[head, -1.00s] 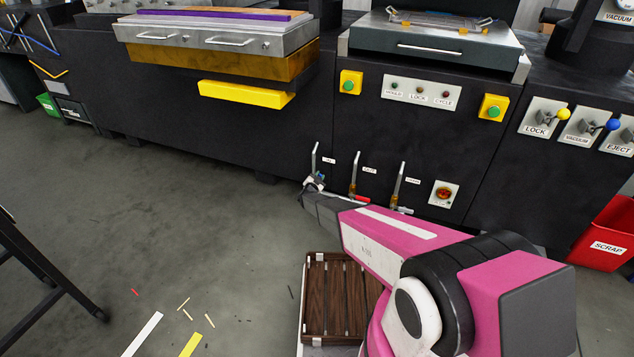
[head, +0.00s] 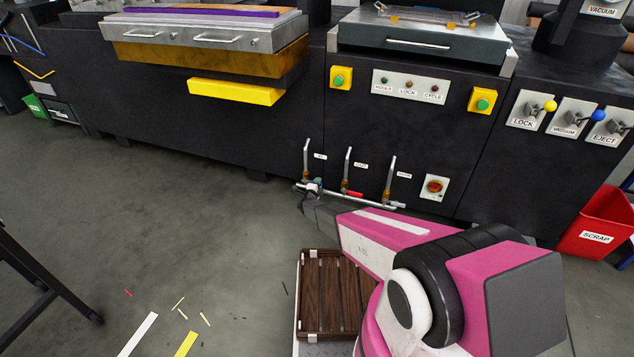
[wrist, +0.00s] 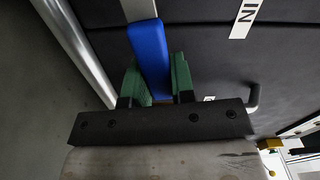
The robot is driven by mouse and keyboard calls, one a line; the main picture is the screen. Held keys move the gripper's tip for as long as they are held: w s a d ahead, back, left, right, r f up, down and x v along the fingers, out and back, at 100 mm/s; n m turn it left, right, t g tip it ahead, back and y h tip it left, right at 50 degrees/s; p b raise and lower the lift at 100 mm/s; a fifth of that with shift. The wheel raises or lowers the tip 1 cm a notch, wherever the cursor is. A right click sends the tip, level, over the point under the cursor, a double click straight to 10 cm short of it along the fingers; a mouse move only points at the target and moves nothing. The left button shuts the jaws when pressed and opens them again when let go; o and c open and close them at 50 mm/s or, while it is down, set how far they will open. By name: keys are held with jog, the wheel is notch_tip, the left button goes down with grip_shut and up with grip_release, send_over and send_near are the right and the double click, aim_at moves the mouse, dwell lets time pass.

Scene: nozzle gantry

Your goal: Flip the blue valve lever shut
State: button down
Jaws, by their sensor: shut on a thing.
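The blue valve lever (wrist: 148,45) fills the gap between the two green finger pads of my gripper (wrist: 155,75) in the wrist view, with its far end joined to a silver part at the top. An "IN" label (wrist: 244,14) is to the upper right of it. In the head view my gripper (head: 313,187) is low at the left one of three upright valve pipes (head: 306,157), beside the "IN" label. The blue lever is mostly hidden there by my gripper, so its exact angle cannot be told.
A red valve lever (head: 353,194) is just right of my gripper. A silver horizontal pipe (head: 378,202) runs low along the dark machine front. A slatted brown crate (head: 322,300) stands on the floor near my arm.

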jog(key=shift+s+f+m, duration=0.1)
jog(key=shift+f+m, duration=0.5)
jog(key=shift+m, duration=0.2)
jog(key=shift+f, duration=0.1)
jog(key=c, duration=1)
grip_release()
jog(key=shift+o, duration=0.2)
